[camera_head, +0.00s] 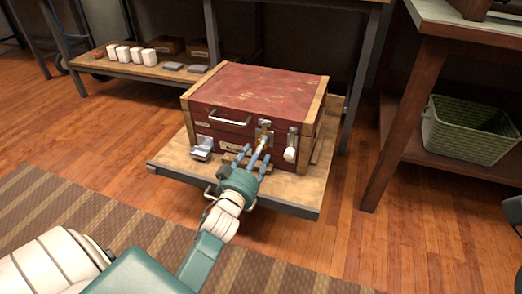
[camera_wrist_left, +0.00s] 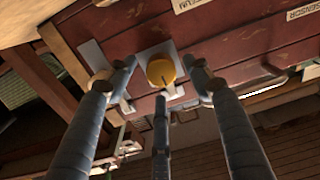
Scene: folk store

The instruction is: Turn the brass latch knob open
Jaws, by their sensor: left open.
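The brass latch knob (camera_wrist_left: 161,71) is a round yellow knob on a pale plate on the front of a red wooden case (camera_head: 258,85). A dark mark on its face points to the lower right in the left wrist view. The case's lid is down. My left gripper (camera_head: 261,148) is open in front of the case. In the left wrist view, two fingers stand apart on either side of the knob and the third is below it; contact cannot be told. In the head view the fingers partly hide the knob. My right gripper is not in view.
The case stands on a low wooden platform (camera_head: 297,190). A metal handle (camera_head: 231,117) and a white-ended lever (camera_head: 291,146) are on its front, with a metal bracket (camera_head: 202,148) at left. A green basket (camera_head: 468,130) sits on the right shelf.

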